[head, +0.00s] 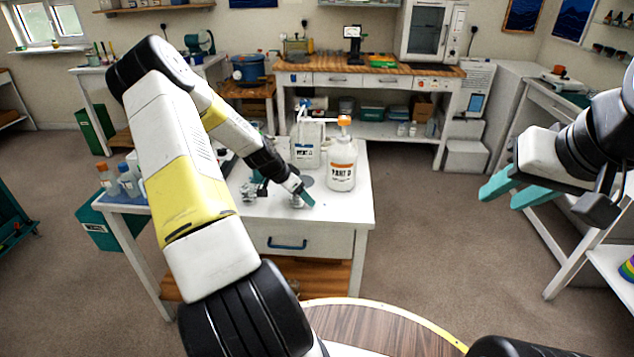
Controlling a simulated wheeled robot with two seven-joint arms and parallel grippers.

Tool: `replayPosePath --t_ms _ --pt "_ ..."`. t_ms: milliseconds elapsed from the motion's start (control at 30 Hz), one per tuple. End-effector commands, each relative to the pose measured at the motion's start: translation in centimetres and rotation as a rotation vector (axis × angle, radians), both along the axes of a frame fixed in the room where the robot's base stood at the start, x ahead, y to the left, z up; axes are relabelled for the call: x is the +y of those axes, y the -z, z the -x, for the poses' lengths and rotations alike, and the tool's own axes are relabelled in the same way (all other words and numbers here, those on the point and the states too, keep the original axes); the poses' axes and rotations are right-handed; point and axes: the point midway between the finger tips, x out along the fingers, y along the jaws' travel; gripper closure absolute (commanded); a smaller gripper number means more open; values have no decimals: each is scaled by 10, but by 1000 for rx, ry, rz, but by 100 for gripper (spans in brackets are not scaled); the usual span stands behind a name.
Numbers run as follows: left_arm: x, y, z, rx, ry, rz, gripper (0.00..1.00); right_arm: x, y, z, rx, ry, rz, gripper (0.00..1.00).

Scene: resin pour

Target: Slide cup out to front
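I cannot pick out a cup clearly in the head view. My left arm reaches over the white workbench (345,208), and my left gripper (305,197) is low over its top. One teal fingertip shows; the arm hides the rest, so its opening cannot be judged. Small grey metallic pieces (250,192) lie beside it, partly hidden. A white PART A container (307,150) and a white PART B bottle with an orange cap (342,168) stand upright behind the gripper. My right gripper (512,192) is at the right, its two teal fingers apart and empty, away from the bench.
Bottles (128,182) stand at the workbench's left end. A drawer with a blue handle (287,243) is in its front. A round wood-topped surface (380,328) is at the bottom. A white side table (600,262) is at the right. Open carpet lies between.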

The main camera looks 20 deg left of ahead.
Motion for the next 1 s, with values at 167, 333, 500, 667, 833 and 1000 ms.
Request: replayPosePath --t_ms 167,333,500,667,833,1000 --pt "0 0 0 0 0 0 22 0 0 0 0 0 0 64" --pt "0 -1 0 0 0 0 22 0 0 0 0 0 0 64" --pt "7 -16 8 -2 -2 -1 22 0 0 0 0 0 0 64" --pt "15 -40 22 -1 -3 -1 22 0 0 0 0 0 0 64" --pt "21 -59 32 0 -1 0 22 0 0 0 0 0 0 64" --pt "23 -66 36 0 -1 -1 22 0 0 0 0 0 0 64"
